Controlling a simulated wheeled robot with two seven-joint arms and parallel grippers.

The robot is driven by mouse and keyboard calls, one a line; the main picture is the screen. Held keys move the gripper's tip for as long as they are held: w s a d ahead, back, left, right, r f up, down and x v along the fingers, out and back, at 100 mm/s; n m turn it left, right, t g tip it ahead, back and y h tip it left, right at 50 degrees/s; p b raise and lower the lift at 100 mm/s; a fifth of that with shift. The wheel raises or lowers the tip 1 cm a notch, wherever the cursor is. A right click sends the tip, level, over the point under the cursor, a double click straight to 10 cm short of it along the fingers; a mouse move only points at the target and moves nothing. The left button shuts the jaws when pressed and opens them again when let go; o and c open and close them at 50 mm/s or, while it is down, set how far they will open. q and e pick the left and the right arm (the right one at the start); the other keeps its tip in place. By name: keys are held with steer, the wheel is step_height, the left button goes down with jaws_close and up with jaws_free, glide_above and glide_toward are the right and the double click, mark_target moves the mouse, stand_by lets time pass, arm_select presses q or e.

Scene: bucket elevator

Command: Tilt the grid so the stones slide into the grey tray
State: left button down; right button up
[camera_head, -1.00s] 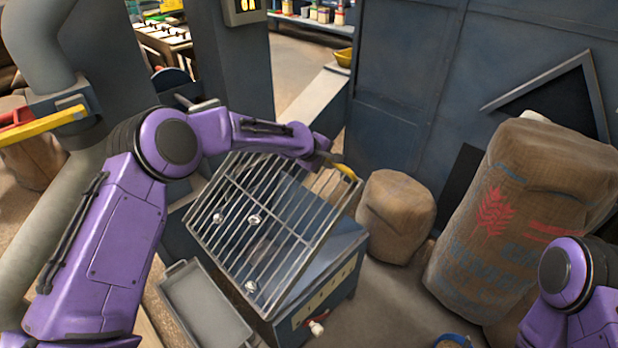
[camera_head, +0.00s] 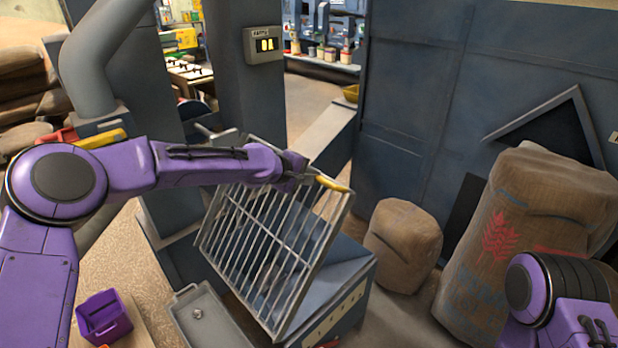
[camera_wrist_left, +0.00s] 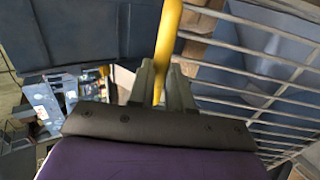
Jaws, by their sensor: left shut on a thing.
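The metal grid (camera_head: 317,266) stands steeply tilted above a blue box, its far right edge raised and its near left edge low by the grey tray (camera_head: 218,327). My left gripper (camera_head: 309,179) is shut on the yellow handle (camera_head: 334,185) at the grid's raised edge. The handle (camera_wrist_left: 168,42) also shows between the fingers in the left wrist view, beside the grid bars (camera_wrist_left: 250,52). One shiny stone (camera_head: 197,313) lies in the grey tray. I see no stones on the grid; part of the tray is cut off or hidden. My right gripper is out of view.
The blue box (camera_head: 352,275) stands under the grid. Burlap sacks (camera_head: 402,232) stand to the right, with a large one (camera_head: 535,230) near my right arm. A purple bin (camera_head: 104,318) is at lower left.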

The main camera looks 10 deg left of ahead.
arm_select(q)
steer(key=shift+s+a+f, duration=0.15)
steer(key=shift+s+f, duration=0.05)
steer(key=shift+f, duration=0.05)
steer(key=c, duration=1.1)
jaws_free()
steer(key=shift+s+a, duration=0.1)
steer(key=shift+o, duration=0.2)
steer(key=shift+r, duration=0.1)
steer(key=b+v, duration=0.2)
steer(key=v, duration=0.8)
steer(key=shift+s+r, duration=0.15)
steer(key=shift+r, duration=0.05)
steer(key=shift+a, duration=0.15)
